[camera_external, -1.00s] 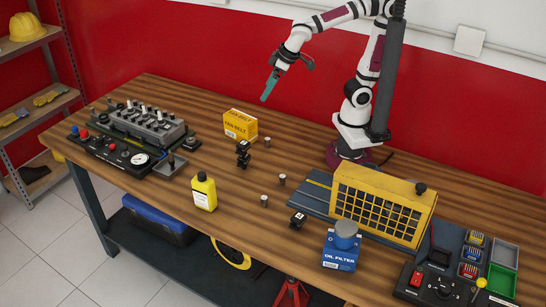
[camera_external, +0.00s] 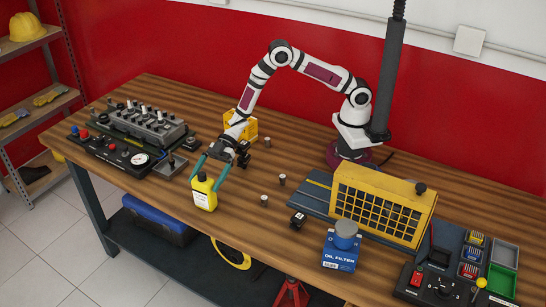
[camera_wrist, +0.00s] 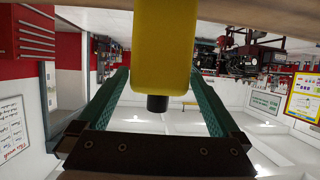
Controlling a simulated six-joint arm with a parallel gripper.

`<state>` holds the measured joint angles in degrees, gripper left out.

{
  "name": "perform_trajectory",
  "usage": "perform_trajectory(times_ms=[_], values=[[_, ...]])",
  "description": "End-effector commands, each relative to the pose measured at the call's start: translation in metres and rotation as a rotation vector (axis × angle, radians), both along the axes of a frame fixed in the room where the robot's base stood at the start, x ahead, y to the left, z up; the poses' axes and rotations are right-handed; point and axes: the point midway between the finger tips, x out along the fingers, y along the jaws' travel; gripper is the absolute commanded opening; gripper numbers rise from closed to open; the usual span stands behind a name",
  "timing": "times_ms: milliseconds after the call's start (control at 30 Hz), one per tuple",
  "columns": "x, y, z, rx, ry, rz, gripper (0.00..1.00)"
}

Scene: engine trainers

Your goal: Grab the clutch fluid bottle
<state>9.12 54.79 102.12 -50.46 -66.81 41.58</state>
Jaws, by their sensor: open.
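The clutch fluid bottle (camera_external: 204,194) is yellow with a black cap and a pale label. It stands upright near the front edge of the wooden table. My gripper (camera_external: 208,172) is at the bottle, with its green fingers spread on either side of the upper part. In the wrist view the bottle (camera_wrist: 164,50) appears upside down, its black cap between the two open fingers of my gripper (camera_wrist: 160,90). Gaps show between the bottle and the fingers there.
The yellow fan belt box (camera_external: 250,129) stands behind my gripper, partly hidden. An engine trainer (camera_external: 148,124) is to the left. A blue oil filter box (camera_external: 340,254) and a yellow radiator-like unit (camera_external: 382,205) are to the right. Small metal parts lie between.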

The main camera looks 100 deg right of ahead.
Motion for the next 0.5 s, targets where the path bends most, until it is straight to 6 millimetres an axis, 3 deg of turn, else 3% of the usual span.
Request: perform_trajectory(times_ms=[200,500], values=[[0.012,0.015,-0.024,-0.002,0.0,0.002,1.0],[0.031,0.035,-0.034,-0.001,0.0,-0.001,1.0]])
